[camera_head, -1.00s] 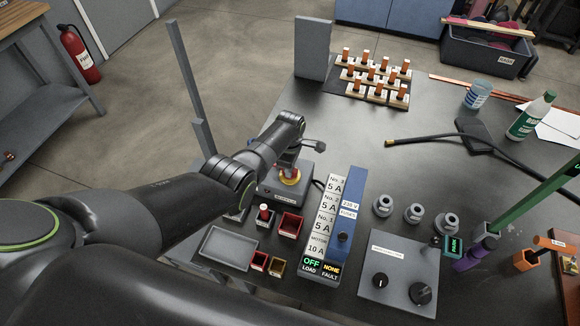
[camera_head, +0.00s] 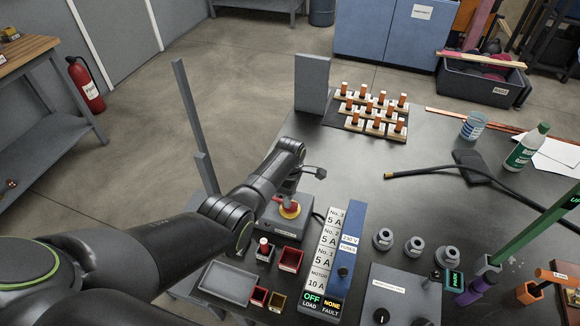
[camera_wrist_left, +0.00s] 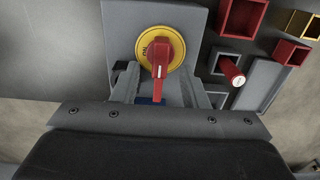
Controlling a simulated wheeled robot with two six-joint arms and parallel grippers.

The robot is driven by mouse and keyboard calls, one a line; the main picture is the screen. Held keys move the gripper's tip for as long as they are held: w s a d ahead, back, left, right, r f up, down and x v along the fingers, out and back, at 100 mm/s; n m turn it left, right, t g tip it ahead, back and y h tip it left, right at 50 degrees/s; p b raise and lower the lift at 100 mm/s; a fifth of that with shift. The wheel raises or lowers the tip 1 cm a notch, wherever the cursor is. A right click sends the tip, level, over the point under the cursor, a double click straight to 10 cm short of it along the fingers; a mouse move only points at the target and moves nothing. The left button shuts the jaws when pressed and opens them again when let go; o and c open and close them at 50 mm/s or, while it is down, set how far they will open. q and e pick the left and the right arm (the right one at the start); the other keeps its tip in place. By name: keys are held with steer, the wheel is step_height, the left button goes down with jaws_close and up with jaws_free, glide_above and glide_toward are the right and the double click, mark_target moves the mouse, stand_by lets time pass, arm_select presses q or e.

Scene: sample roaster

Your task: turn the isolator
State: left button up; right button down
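The isolator is a grey box with a yellow disc and a red rotary handle (camera_head: 289,208), on the near left part of the bench. In the left wrist view its red handle (camera_wrist_left: 161,58) points down the picture, toward my gripper, with lettering on the yellow ring. My left gripper (camera_wrist_left: 158,92) is open. Its two grey fingers stand either side of the handle's lower end, with gaps showing; I see no clear contact. In the head view my left wrist hides part of the fingers. My right gripper is in neither view.
Red bins (camera_head: 290,260), a grey tray (camera_head: 227,283) and a fuse panel (camera_head: 345,250) crowd the isolator's near and right sides. A grey upright post (camera_head: 186,105) stands to the left. A black cable (camera_head: 430,172) lies on clearer bench to the right.

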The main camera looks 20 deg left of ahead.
arm_select(q)
step_height(320, 180, up, 14)
stand_by(0.5)
steer(key=shift+f, duration=0.1)
